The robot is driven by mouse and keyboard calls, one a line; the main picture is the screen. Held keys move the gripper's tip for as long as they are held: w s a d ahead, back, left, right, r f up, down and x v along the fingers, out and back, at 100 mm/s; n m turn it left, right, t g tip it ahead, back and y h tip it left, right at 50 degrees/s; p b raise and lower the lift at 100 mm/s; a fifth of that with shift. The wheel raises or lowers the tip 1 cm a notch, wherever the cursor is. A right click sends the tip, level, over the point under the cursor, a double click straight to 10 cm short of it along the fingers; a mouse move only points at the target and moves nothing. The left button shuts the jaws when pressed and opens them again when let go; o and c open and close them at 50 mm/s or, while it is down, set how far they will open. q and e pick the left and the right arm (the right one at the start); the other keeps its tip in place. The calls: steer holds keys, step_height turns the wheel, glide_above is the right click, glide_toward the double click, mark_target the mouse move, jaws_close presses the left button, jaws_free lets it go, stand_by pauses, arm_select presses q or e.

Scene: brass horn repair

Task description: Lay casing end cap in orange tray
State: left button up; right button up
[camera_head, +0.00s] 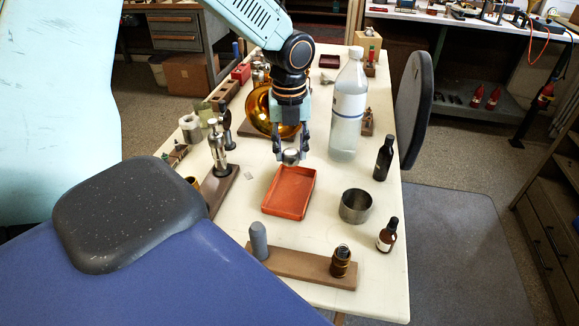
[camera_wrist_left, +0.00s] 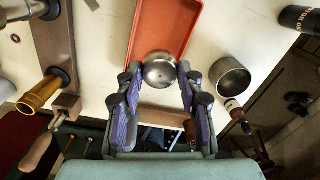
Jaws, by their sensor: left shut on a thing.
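The casing end cap (camera_wrist_left: 160,70) is a small round silver metal piece. My left gripper (camera_head: 291,158) is shut on it, and in the left wrist view the cap sits between the two purple-padded fingers. In the head view the cap (camera_head: 291,156) shows at the fingertips, at the far edge of the orange tray (camera_head: 289,192). The tray is shallow, rectangular and looks empty in the head view. It also shows in the left wrist view (camera_wrist_left: 160,28), partly behind the cap. I cannot tell the exact height of the cap above the tray. My right gripper is not in view.
A metal cup (camera_head: 355,206) stands right of the tray. A large clear bottle (camera_head: 347,110), a dark bottle (camera_head: 384,158) and a small brown bottle (camera_head: 387,235) stand along the right. A wooden stand (camera_head: 295,265) lies in front. A brass horn bell (camera_head: 262,108) is behind the gripper.

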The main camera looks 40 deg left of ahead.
arm_select(q)
steer(key=shift+w+a+f, duration=0.2)
steer(key=shift+f, duration=0.05)
steer(key=b, duration=0.2)
glide_above(291, 192)
steer(key=f, duration=0.5)
steer(key=shift+s+f, duration=0.25)
steer(key=shift+w+a+f, duration=0.15)
steer(key=shift+w+f, duration=0.05)
steer(key=shift+f, duration=0.15)
steer(key=f, duration=0.1)
steer(key=f+b, duration=0.1)
steer(key=f, duration=0.1)
steer(key=shift+s+d+f, duration=0.1)
steer(key=shift+s+d, duration=0.1)
steer(key=shift+w+a+f, duration=0.15)
steer(key=shift+w, duration=0.05)
steer(key=o, duration=0.6)
steer(key=shift+o, duration=1.2)
steer(key=shift+s, duration=0.15)
steer(key=shift+o, duration=0.4)
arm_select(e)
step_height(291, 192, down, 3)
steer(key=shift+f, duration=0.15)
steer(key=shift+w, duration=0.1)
